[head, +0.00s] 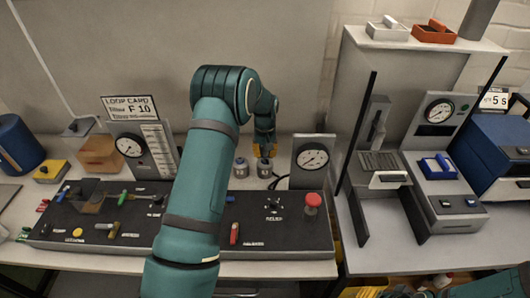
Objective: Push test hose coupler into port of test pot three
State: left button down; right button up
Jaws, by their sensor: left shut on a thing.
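My left gripper (264,153) has orange-yellow fingertips and points down at the back of the bench, just above a small grey metal pot (264,170). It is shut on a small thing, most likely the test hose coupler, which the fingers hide. A black hose (279,181) curves from beside this pot toward the right gauge. A second similar pot (241,170) stands just to its left. I cannot tell which pot is number three, or whether the coupler touches a port. My right gripper is not in view.
A grey gauge box (312,161) stands close right of the pots. The black panel (262,225) in front carries a red button (312,201) and valves. My left arm covers the middle.

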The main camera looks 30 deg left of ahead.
pick_arm(q)
jog(key=shift+f+b, duration=0.4)
jog(key=shift+f, duration=0.15)
jog(key=c, duration=0.9)
grip_release()
jog(key=shift+o, duration=0.2)
notch_tip(320, 180, up, 12)
